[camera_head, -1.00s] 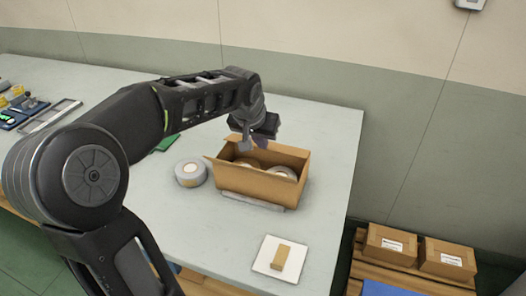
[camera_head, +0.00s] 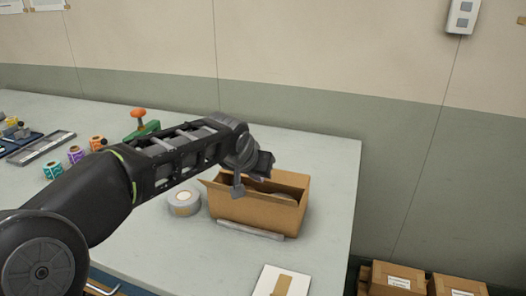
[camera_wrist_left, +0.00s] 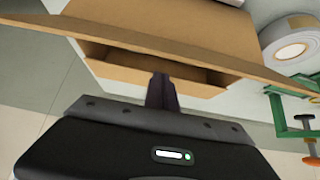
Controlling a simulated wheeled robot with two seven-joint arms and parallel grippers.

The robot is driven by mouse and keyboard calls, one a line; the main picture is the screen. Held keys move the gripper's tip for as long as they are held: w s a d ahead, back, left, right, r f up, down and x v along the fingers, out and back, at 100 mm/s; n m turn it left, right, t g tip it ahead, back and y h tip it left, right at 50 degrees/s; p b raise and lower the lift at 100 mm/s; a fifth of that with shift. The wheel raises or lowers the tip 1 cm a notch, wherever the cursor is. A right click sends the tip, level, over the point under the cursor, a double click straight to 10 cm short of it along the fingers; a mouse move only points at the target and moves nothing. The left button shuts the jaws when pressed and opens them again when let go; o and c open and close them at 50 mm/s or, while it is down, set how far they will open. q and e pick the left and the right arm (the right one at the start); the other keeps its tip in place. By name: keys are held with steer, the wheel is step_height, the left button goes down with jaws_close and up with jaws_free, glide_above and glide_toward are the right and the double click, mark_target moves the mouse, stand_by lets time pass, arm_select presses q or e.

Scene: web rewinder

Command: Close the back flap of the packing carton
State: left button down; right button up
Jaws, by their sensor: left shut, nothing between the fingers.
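The packing carton (camera_head: 255,212) is a brown box standing open on the pale table. One flap sticks out at its left end, and a raised cardboard panel (camera_head: 292,180) shows at its back right. Part of a roll (camera_head: 284,196) shows inside. My left gripper (camera_head: 239,188) is shut and empty, pointing down at the carton's back left; its wrist hides part of the back edge. In the left wrist view, the shut fingers (camera_wrist_left: 162,90) are close to a long cardboard edge (camera_wrist_left: 190,55) crossing the picture; I cannot tell whether they touch it. My right gripper is out of view.
A grey tape roll (camera_head: 184,203) sits left of the carton. A green and orange dispenser (camera_head: 142,127) stands farther back, with small coloured rolls (camera_head: 76,155) to its left. A white pad (camera_head: 270,281) lies in front. Closed boxes (camera_head: 398,279) stand beyond the table's right edge.

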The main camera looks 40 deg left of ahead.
arm_select(q)
steer(key=shift+w+a+r+p, duration=0.25)
steer(key=shift+w+r+p, duration=0.15)
steer(key=shift+w, duration=0.3)
step_height(320, 180, up, 5)
steer(key=p, duration=0.4)
steer(key=shift+w+f, duration=0.1)
steer(key=shift+f, duration=0.1)
steer(key=s+f+v, duration=0.1)
steer(key=v, duration=0.8)
steer(key=shift+s+d+r+b, duration=0.2)
steer(key=shift+d+b, duration=0.05)
steer(key=shift+b, duration=0.15)
